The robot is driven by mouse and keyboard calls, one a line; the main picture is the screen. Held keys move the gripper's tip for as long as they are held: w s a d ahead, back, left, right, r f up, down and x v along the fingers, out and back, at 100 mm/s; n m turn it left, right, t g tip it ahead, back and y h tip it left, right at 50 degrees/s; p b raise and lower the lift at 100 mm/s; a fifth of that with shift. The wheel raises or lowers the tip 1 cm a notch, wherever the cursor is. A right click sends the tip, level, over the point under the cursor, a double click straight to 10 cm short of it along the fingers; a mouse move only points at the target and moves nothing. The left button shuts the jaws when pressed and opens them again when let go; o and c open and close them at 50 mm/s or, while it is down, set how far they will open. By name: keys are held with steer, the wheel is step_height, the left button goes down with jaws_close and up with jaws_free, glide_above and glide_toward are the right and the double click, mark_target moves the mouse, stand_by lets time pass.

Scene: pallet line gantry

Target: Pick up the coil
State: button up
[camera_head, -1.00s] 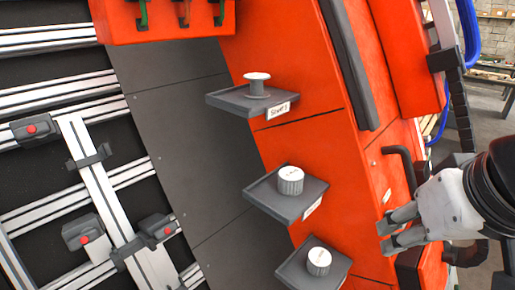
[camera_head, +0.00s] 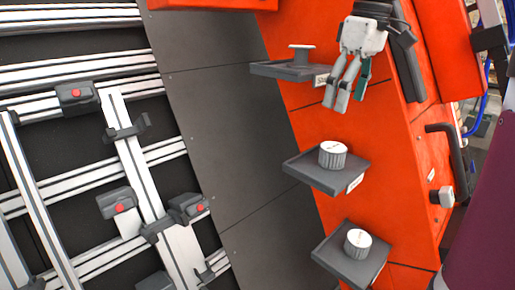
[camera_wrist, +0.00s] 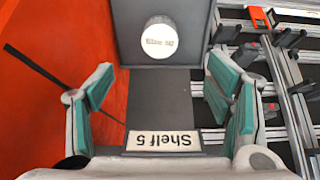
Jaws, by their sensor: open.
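Three items with white round tops stand on separate grey shelves in the head view. A spool with a narrow waist (camera_head: 302,54) is on the top shelf. A ribbed drum (camera_head: 333,156) is on the middle shelf and a similar drum (camera_head: 357,243) on the bottom one. I cannot tell which is the coil. My gripper (camera_head: 346,100) is open and empty, just right of the top shelf, fingers pointing down. In the wrist view, a white-topped item (camera_wrist: 160,41) on a shelf labelled "Shelf 5" lies ahead, between and beyond the fingers (camera_wrist: 162,88); its print is too small to read.
The grey top shelf (camera_head: 270,69), middle shelf (camera_head: 305,172) and bottom shelf (camera_head: 333,262) stick out from an orange wall (camera_head: 305,110). A black handle (camera_head: 458,150) is at the right. Metal rails with red-buttoned clamps (camera_head: 118,200) fill the left.

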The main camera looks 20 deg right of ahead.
mark_target(334, 147)
steer(key=f, duration=0.4)
steer(key=w+f, duration=0.1)
steer(key=f, duration=0.8)
steer(key=shift+w+a+f, duration=0.25)
steer(key=shift+c, duration=0.6)
steer(key=c, duration=1.4)
